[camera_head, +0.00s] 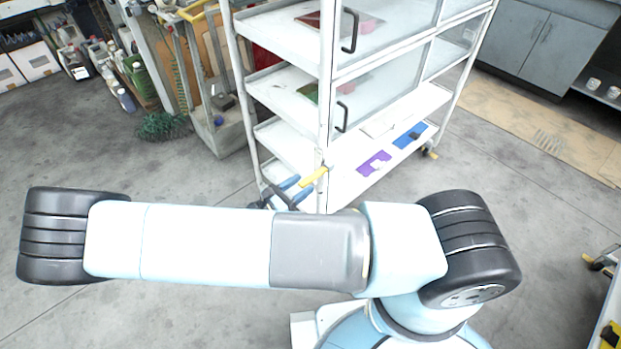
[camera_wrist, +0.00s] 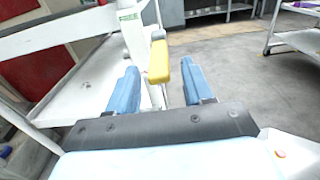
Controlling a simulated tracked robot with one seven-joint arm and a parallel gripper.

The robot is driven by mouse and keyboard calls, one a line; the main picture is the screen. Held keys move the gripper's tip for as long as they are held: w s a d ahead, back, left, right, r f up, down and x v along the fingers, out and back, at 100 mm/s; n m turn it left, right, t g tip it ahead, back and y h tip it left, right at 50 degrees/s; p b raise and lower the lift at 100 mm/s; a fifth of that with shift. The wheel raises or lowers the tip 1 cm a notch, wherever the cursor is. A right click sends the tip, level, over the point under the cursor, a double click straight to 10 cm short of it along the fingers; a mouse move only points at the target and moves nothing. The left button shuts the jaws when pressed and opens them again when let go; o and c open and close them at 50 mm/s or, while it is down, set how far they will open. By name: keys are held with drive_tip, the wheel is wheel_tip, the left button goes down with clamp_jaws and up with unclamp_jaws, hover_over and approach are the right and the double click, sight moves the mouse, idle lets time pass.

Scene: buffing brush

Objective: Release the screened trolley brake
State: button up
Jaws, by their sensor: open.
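The white shelved trolley (camera_head: 325,110) stands ahead with clear screens on its front. A yellow lever (camera_head: 314,177) with a grey end sticks out at its near corner post, and I take it to be the brake. My gripper (camera_head: 296,187) is low beside that corner, its two blue fingers pointing at the lever. In the wrist view, the open fingers (camera_wrist: 158,84) are apart, and the yellow lever (camera_wrist: 158,62) appears between them near the tips. No contact shows. My arm hides the floor below the near corner.
The trolley's shelves carry flat coloured pieces, including a purple one (camera_head: 374,163) and a blue one (camera_head: 409,136). A green heap (camera_head: 163,126) and bottles lie at the left. Grey cabinets (camera_head: 545,40) stand at the back right.

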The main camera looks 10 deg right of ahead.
sight(326, 169)
drive_tip(key=shift+x, duration=2.6)
clamp_jaws()
